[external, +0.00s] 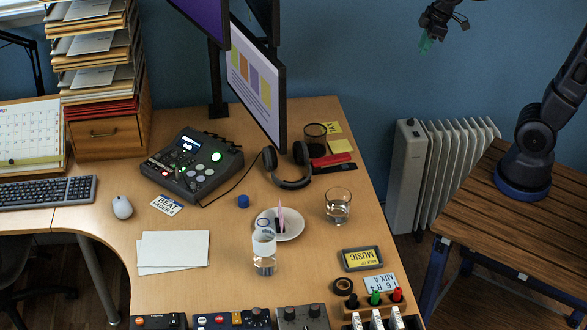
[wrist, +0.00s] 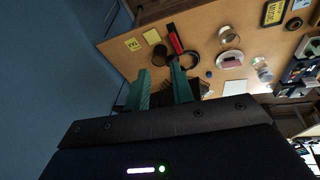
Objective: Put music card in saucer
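The music card (external: 361,258) is a yellow label reading MUSIC in a dark frame, lying flat near the right front edge of the desk. It also shows at the top right of the wrist view (wrist: 274,13). The saucer (external: 294,232) is a pale round dish in the middle of the desk, with a pink upright item and something dark on it. It also shows in the wrist view (wrist: 239,55). My gripper (external: 426,42) is high above and beyond the desk, far from both. In the wrist view its green fingers (wrist: 162,88) are apart with nothing between them.
Headphones (external: 290,168), a monitor (external: 257,85) and a black cup (external: 315,138) are farther back. A radiator (external: 440,165) stands right of the desk.

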